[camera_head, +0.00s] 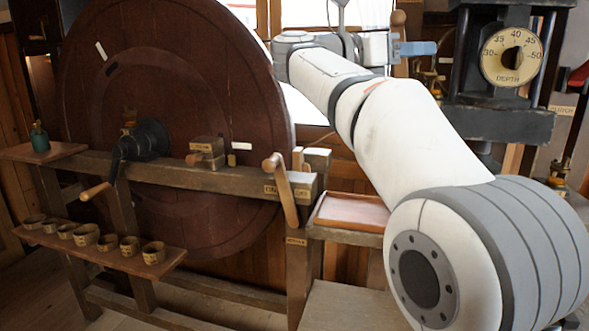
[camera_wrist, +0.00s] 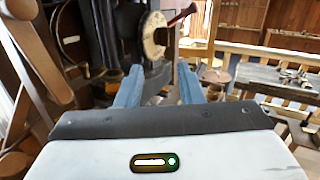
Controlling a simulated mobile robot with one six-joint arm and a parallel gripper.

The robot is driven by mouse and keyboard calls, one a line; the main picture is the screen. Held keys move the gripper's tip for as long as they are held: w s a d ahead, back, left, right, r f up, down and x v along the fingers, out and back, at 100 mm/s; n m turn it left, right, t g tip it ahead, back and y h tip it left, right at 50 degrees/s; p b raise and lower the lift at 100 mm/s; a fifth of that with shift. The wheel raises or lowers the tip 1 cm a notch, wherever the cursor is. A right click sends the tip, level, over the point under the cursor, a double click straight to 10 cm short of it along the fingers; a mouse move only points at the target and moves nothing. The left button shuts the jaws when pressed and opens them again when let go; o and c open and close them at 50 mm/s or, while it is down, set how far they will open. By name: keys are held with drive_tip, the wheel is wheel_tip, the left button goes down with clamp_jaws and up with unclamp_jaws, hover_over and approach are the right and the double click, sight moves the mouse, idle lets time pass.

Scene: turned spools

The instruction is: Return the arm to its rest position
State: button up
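My gripper (camera_wrist: 159,80) shows in the wrist view with its two blue fingers well apart and nothing between them. In the head view my white arm reaches from the lower right up towards the back. My gripper (camera_head: 417,48) is seen there from the side at the upper middle, to the left of the depth dial (camera_head: 511,57). The dial, a cream disc with a black knob, also shows in the wrist view (camera_wrist: 153,36), beyond the fingers. I cannot tell the gap between gripper and machine. Part of the scene behind my arm is hidden.
A large dark wooden wheel (camera_head: 213,93) stands at left behind a wooden bench. A crank handle (camera_head: 96,191) and a wooden lever (camera_head: 284,189) stick out in front. Several small cups (camera_head: 86,234) line a low shelf. A pink-topped tray (camera_head: 350,211) sits beside my arm.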

drive_tip(key=w+a+r+n+t+y+p, duration=0.3)
drive_tip(key=w+r+n+t+y+p, duration=0.25)
drive_tip(key=n+t, duration=1.05)
drive_tip(key=s+a+f+n+g+y+p, duration=0.1)
drive_tip(key=a+f+n+g+y+p, duration=0.2)
drive_tip(key=f+n+y, duration=0.65)
drive_tip(key=s+a+f+n+g+y+p, duration=0.15)
drive_tip(key=a+f+n+y, duration=0.35)
drive_tip(key=n, duration=1)
drive_tip(key=s+d+f+n+g+p, duration=0.2)
drive_tip(key=s+f+n+g, duration=0.1)
drive_tip(key=s+f, duration=0.4)
drive_tip(key=s+d+f+n+g+h+p, duration=0.1)
drive_tip(key=s+f+n+g, duration=0.3)
drive_tip(key=s+f, duration=0.4)
drive_tip(key=s+d+f+n+g+p, duration=0.3)
drive_tip(key=s+f+g, duration=0.3)
drive_tip(key=s, duration=0.5)
drive_tip(key=shift+s+f, duration=0.15)
drive_tip(key=shift+f, duration=0.65)
